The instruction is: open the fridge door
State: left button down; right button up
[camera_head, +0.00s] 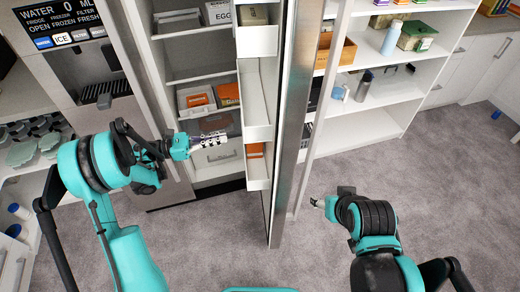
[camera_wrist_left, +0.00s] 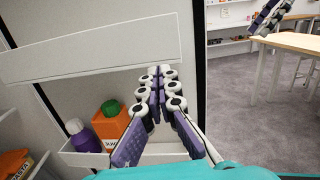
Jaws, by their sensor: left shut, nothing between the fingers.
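The fridge door (camera_head: 291,120) stands wide open and shows nearly edge-on in the head view. Its inner side with white bins (camera_head: 257,105) faces left. The lit fridge interior (camera_head: 195,60) shows behind it. My left gripper (camera_head: 222,138) is shut and empty, in the opening on the inner side of the door. In the left wrist view its fingers (camera_wrist_left: 157,75) are together in front of the door's inner panel and bins (camera_wrist_left: 90,55). My right gripper (camera_head: 318,203) is on the outer side of the door, apart from it; its fingers are too small to judge.
The other fridge door (camera_head: 75,60) with the dispenser is at the left. A bin holds an orange juice carton (camera_wrist_left: 110,122) and a purple bottle (camera_wrist_left: 82,135). White shelves (camera_head: 375,92) stand behind the open door. Carpet (camera_head: 440,190) is clear at the right.

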pick_arm(q)
notch_tip(320, 180, down, 4)
jog(key=s+m+g, duration=0.2)
jog(key=b, duration=0.3)
send_near(272, 149)
jog(key=d, duration=0.6)
jog(key=shift+w+r, duration=0.3)
jog(key=shift+w, duration=0.1)
jog(key=shift+y, duration=0.3)
pick_arm(e)
notch_tip(272, 149, down, 3)
jog(key=shift+f, duration=0.1)
pick_arm(q)
jog(key=shift+d, duration=0.2)
